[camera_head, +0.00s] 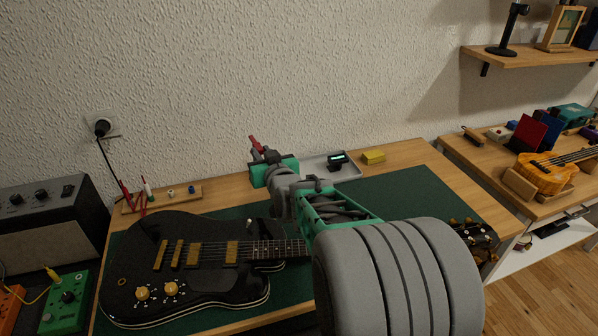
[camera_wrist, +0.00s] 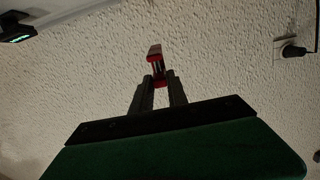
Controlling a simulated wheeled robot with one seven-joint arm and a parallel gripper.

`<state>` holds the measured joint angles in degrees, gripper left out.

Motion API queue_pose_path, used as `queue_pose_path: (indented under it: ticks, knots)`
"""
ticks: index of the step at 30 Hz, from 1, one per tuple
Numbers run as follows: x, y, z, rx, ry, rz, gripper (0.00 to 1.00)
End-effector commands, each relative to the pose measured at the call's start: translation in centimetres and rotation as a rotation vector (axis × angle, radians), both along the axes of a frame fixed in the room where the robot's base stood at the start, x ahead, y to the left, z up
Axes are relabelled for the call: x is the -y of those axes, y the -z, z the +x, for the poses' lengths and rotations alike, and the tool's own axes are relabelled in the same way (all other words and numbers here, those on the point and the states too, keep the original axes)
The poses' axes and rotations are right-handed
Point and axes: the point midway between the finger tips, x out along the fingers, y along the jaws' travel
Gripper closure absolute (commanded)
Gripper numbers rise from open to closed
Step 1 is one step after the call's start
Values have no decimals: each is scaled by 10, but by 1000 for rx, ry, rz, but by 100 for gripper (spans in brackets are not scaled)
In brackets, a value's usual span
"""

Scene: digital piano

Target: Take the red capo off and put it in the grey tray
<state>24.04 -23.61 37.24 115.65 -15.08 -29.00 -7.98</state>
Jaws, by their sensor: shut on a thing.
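The red capo (camera_head: 257,144) is held at the tip of my gripper (camera_head: 262,156), raised in front of the textured wall. In the wrist view the capo (camera_wrist: 156,66) sits between the two grey fingers of my gripper (camera_wrist: 158,88), which are shut on it. The capo is clear of the guitar. The grey tray (camera_head: 318,166) lies at the back of the bench, right of my gripper and partly hidden behind my arm. A small dark device with a lit display (camera_head: 337,159) is at the tray's right side. The black guitar (camera_head: 190,265) lies on the green mat, its neck partly hidden by my arm.
A yellow block (camera_head: 373,157) sits right of the tray. A wooden tool rack (camera_head: 162,199) stands at the back left. An amplifier (camera_head: 50,232) and a green pedal (camera_head: 66,300) are at the left. The mat right of the tray is clear.

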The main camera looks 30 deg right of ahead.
Motion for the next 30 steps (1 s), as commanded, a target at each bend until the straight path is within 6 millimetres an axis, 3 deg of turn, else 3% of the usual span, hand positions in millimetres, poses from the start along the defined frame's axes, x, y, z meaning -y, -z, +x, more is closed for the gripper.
queue_pose_path:
  ticks: [1, 3, 6, 9, 17, 30]
  knots:
    - [34, 32, 10, -19, 28, 3, 100]
    - [71, 45, 19, -44, 45, 2, 100]
    - [109, 56, 25, -70, 58, -2, 100]
    - [131, 60, 27, -88, 63, -6, 100]
    - [135, 66, 28, -93, 60, -8, 100]
    - [135, 116, 28, -93, 61, -7, 100]
